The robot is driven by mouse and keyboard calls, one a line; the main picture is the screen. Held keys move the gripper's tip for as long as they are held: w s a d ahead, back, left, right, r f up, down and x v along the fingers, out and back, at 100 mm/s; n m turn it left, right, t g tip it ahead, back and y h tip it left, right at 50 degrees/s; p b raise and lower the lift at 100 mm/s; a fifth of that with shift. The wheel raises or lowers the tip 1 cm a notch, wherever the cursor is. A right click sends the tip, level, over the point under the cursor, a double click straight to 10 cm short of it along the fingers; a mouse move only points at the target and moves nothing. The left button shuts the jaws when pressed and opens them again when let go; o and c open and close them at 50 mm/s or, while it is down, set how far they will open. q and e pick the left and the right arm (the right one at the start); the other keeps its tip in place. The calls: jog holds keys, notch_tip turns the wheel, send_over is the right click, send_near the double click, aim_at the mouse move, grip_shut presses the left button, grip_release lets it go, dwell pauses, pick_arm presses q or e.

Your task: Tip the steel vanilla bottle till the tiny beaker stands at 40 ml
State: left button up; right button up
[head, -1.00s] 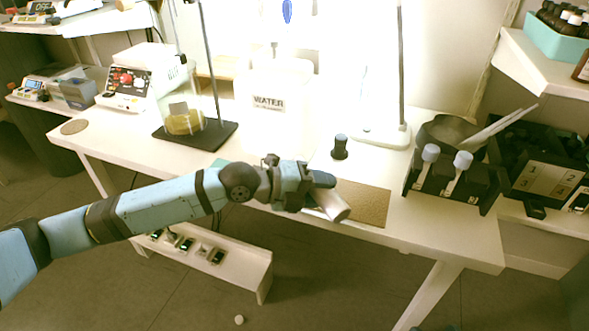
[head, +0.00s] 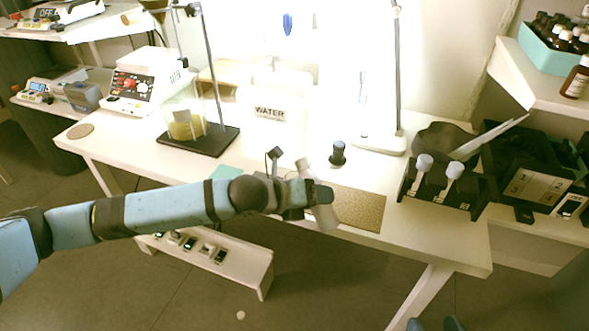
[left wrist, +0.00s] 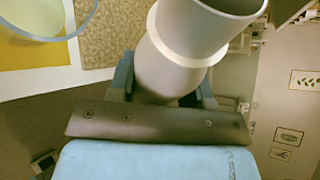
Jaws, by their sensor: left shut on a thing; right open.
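My left gripper (head: 308,194) is shut on a pale steel bottle (head: 326,214), above the front of the white bench. The bottle leans, its narrower upper end to the left. In the left wrist view the bottle (left wrist: 172,75) stands between the fingers, with a wide pale collar. A round clear glass rim with pale yellowish contents (left wrist: 45,22) is cut off at that view's upper left; I cannot tell if it is the tiny beaker. No beaker shows clearly by the gripper in the head view, and no level can be read. My right gripper (head: 434,325) barely shows at the bottom edge, open and empty.
A speckled brown mat (head: 358,209) lies right of the bottle. A dark-capped small bottle (head: 338,153) stands behind it. A WATER container (head: 270,125), a stand with a yellowish beaker (head: 185,127) and a black rack (head: 440,188) surround the area.

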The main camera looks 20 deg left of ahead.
pick_arm(q)
jog(key=shift+w+a+r+m+y+p, duration=0.15)
jog(key=shift+r+m+y+p, duration=0.15)
jog(key=shift+r+m+p, duration=0.25)
jog(key=shift+f+t, duration=0.25)
jog(key=shift+t, duration=0.15)
jog(key=shift+r+m+y+p, duration=0.25)
jog(key=shift+r+y+p, duration=0.05)
jog(key=shift+p, duration=0.25)
jog(key=p, duration=0.1)
jog(key=r+m+t+y+p, duration=0.1)
jog(key=m+p, duration=0.1)
jog(key=shift+s+d+r+p, duration=0.25)
jog(key=shift+p, duration=0.05)
jog(key=shift+d+r+m+t+y+p, duration=0.1)
jog(key=shift+m+t+y+p, duration=0.3)
jog(key=shift+m+y+p, duration=0.1)
